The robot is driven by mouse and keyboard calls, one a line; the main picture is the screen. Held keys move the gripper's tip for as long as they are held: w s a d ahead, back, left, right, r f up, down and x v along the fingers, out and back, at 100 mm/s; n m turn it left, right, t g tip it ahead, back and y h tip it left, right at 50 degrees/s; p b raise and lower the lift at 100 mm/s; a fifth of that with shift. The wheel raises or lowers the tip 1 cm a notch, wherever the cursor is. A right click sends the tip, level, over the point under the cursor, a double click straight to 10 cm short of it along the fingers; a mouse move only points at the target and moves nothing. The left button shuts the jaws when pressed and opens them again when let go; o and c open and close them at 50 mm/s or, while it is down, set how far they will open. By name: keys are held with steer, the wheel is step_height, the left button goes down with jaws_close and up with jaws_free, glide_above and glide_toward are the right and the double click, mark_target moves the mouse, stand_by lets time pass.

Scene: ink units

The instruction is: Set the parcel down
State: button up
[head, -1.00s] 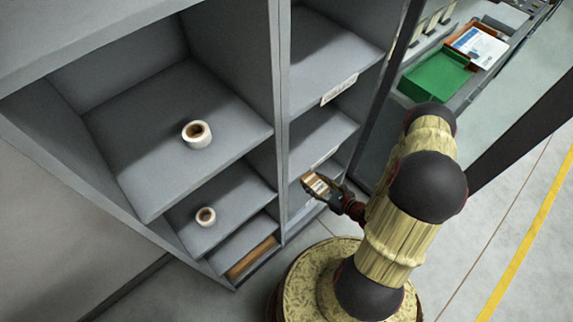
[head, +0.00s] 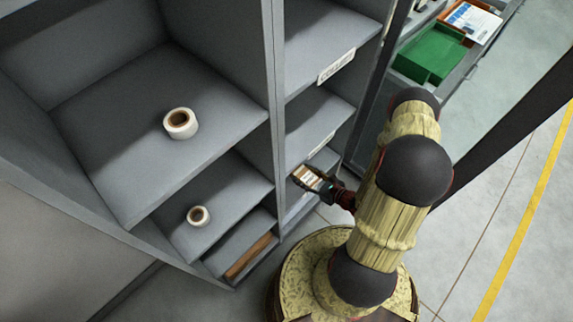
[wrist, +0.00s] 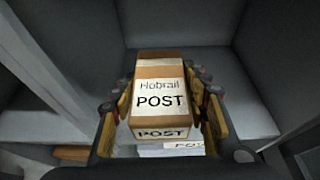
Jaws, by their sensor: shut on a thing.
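The parcel (wrist: 160,98) is a small brown box with a white label reading "Hobrail POST". It fills the middle of the wrist view, and in the head view the parcel (head: 307,178) shows small at the shelf opening. My gripper (wrist: 162,110) is shut on the parcel, with a finger along each side. In the head view my gripper (head: 322,184) reaches in from the right at a lower compartment of the right shelf column. Whether the parcel's underside touches a shelf is hidden.
The grey shelf unit (head: 275,100) has upright dividers close to my arm. Tape rolls sit on the left shelves, one higher (head: 181,123) and one lower (head: 198,216). A green tray (head: 432,55) stands at the back right. Open floor (head: 490,180) lies to the right.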

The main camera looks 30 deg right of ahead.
mark_target(304, 180)
step_height(304, 180, down, 3)
steer(key=shift+f+b, duration=0.15)
steer(key=shift+b, duration=0.95)
steer(key=w+d+f+b, duration=0.1)
steer(key=w+f, duration=0.2)
steer(key=w, duration=0.1)
steer(key=w+d+f+b, duration=0.1)
steer(key=w+f+b, duration=0.1)
steer(key=w+f, duration=0.1)
steer(key=w+d+f+b, duration=0.2)
steer(key=w+f, duration=0.1)
steer(key=w, duration=0.2)
steer(key=shift+w+f, duration=0.15)
steer(key=shift+w, duration=0.25)
steer(key=shift+w+d+f+b, duration=0.15)
steer(key=shift+f+b, duration=0.45)
steer(key=shift+f, duration=0.3)
steer(key=shift+w+f+b, duration=0.15)
steer(key=shift+f+b, duration=0.45)
steer(key=shift+f, duration=0.3)
steer(key=shift+f, duration=0.15)
steer(key=o, duration=1.3)
